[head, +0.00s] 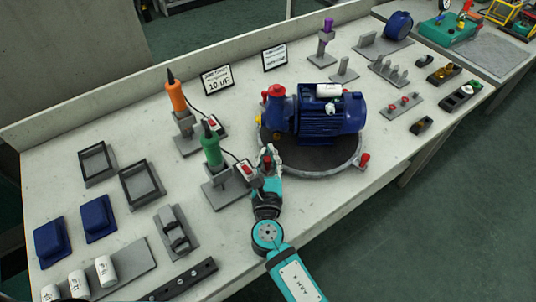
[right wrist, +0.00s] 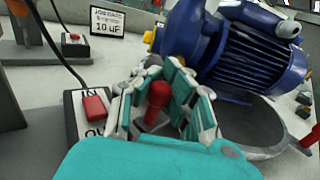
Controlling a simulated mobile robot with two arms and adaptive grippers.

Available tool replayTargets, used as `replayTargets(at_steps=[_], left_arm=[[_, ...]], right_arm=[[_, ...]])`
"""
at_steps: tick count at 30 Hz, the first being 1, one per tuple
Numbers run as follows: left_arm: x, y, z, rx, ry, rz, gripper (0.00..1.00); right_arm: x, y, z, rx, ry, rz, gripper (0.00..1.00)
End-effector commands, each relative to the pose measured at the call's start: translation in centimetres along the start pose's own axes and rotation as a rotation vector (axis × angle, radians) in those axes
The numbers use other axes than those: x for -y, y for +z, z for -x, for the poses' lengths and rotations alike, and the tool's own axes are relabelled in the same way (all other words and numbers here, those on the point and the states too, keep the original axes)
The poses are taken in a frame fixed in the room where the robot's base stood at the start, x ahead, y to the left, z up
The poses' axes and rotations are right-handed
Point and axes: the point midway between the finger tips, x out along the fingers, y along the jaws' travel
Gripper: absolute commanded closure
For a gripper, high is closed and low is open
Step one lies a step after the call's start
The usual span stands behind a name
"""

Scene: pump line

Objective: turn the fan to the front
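A blue motor-pump unit (head: 322,112) lies on a dark round turntable (head: 330,158) near the middle of the bench. It has a red flange at its left end and a finned body reaching right; I cannot make out the fan itself. The unit also shows in the right wrist view (right wrist: 250,50). Red knobs stand at the turntable's rim, one at the front right (head: 364,158). My right gripper (head: 268,158) is at the rim's front left. In the right wrist view its fingers stand open on either side of a red knob (right wrist: 156,98), with gaps visible. My left gripper is out of view.
Small fixtures (head: 388,73) fill the bench's right. Bare bench lies at the front.

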Motion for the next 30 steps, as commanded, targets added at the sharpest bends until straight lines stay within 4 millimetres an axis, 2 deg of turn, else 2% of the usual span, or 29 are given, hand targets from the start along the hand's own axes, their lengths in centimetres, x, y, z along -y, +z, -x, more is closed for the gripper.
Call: replayTargets(at_steps=[1, 2, 11, 19, 22, 26, 30], left_arm=[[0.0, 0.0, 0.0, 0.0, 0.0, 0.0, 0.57], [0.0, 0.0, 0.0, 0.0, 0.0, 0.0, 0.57], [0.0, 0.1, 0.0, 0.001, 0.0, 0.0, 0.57], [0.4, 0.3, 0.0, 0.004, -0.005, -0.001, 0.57], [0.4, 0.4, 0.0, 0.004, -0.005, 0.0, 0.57], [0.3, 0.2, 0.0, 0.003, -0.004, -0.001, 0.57], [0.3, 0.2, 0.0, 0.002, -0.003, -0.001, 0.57]], right_arm=[[-0.9, -0.6, 0.5, -0.014, 0.022, -0.005, 1.0], [-0.9, -0.6, 0.5, -0.014, 0.022, -0.005, 0.97], [-0.8, -0.6, 0.5, -0.013, 0.018, -0.003, 0.58], [-0.5, -0.3, 0.3, -0.007, 0.013, -0.001, 0.57], [-0.5, -0.3, 0.9, -0.006, 0.012, -0.001, 0.57], [-0.4, -0.4, 2.8, -0.008, 0.013, -0.001, 0.57], [-0.5, -0.4, 5.9, -0.01, 0.014, -0.001, 0.57]])
